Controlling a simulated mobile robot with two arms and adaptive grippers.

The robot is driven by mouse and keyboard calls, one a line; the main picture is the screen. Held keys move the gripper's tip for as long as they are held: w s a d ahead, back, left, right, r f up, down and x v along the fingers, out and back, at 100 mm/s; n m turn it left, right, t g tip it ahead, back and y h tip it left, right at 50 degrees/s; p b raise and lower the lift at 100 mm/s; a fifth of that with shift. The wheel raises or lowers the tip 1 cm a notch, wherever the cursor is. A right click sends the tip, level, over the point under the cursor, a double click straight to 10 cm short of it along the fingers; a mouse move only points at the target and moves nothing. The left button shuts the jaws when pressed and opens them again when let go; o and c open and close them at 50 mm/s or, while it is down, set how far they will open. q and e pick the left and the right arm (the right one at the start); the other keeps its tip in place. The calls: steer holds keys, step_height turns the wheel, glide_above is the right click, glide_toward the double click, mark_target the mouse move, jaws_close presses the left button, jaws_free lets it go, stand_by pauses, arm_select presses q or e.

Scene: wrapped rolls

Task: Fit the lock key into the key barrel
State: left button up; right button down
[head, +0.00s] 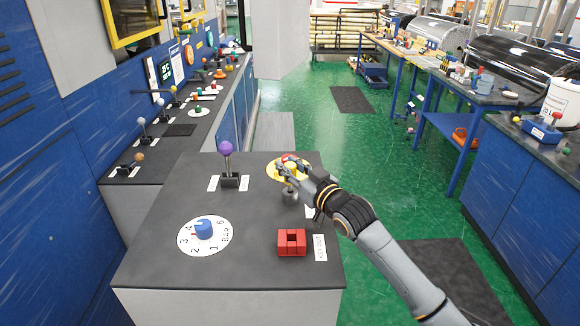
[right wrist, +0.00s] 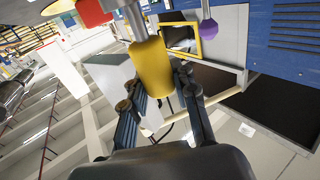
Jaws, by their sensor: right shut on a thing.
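My right gripper (head: 290,176) is shut on the lock key. The key has a yellow grip (right wrist: 152,68) and a grey metal end (head: 289,197) that points down in the head view. It is held roughly upright over the dark counter, behind the red key barrel in the picture and apart from it. The key barrel (head: 291,243) is a red square block with an opening, near the counter's front right. The gap under the key is hard to judge. The right wrist view shows the fingers (right wrist: 158,95) on both sides of the yellow grip. My left gripper is not in view.
A yellow disc with a red button (head: 291,158) lies just behind the gripper. A purple-knobbed lever (head: 226,150) stands at the left. A blue knob on a numbered white dial (head: 203,228) is at the front left. A white label (head: 320,247) lies right of the barrel.

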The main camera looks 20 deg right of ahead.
steer(key=shift+f, duration=0.35)
steer(key=c, duration=1)
jaws_free()
steer(key=shift+o, duration=0.2)
steer(key=shift+f, duration=0.1)
steer(key=shift+s, duration=0.1)
steer(key=v, duration=1)
steer(key=shift+s+d, duration=0.1)
steer(key=shift+s, duration=0.3)
steer(key=shift+s+d, duration=0.2)
steer(key=shift+s, duration=0.35)
